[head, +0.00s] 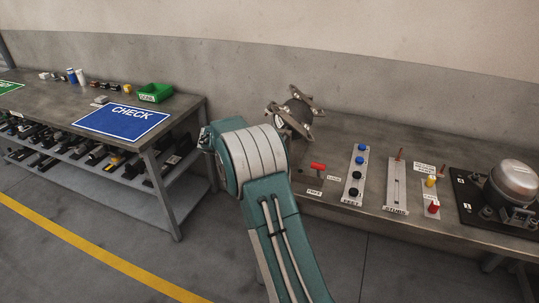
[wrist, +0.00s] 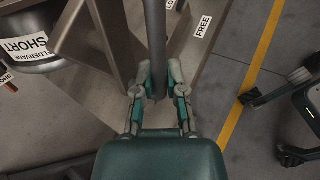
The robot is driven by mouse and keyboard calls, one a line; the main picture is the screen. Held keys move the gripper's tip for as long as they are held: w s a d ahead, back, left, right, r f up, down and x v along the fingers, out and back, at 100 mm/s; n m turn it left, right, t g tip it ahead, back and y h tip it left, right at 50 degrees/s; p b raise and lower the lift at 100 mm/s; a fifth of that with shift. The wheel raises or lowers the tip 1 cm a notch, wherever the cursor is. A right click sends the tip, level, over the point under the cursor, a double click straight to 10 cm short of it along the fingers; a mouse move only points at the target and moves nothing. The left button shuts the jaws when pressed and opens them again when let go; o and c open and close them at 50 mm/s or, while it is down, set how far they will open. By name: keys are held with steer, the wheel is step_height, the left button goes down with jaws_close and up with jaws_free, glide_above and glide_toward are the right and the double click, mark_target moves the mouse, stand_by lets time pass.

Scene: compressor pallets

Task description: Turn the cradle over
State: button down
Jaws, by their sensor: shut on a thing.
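The cradle (head: 304,128) stands at the left end of the right-hand bench, a metal frame with a dark cylinder (head: 290,115) in it, sitting tilted. In the wrist view the cylinder (wrist: 30,52) carries labels reading SHORT and ELDERVANE, beside broad metal plates of the cradle (wrist: 95,40). My gripper (wrist: 160,88) is shut on a grey bar (wrist: 155,40) that seems to belong to the cradle. In the head view my arm hides the gripper and the bar.
A left bench (head: 185,115) holds a blue CHECK mat (head: 125,121) and green bin (head: 155,93).

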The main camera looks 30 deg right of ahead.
steer(key=shift+s+d+f+n+g+h, duration=0.1)
steer(key=shift+f+n+g+h, duration=0.05)
steer(key=shift+n+g+h, duration=0.4)
steer(key=shift+s+f+n+g+h, duration=0.15)
steer(key=shift+n+g+h, duration=0.15)
steer(key=shift+h, duration=0.35)
steer(key=shift+s+d+n+g+h, duration=0.15)
steer(key=shift+n+g+h, duration=0.45)
steer(key=shift+h, duration=0.4)
steer(key=shift+n+h, duration=0.25)
steer(key=shift+h, duration=0.05)
steer(key=c, duration=1)
jaws_free()
steer(key=shift+f, duration=0.1)
steer(key=shift+o, duration=0.2)
steer(key=v, duration=1.2)
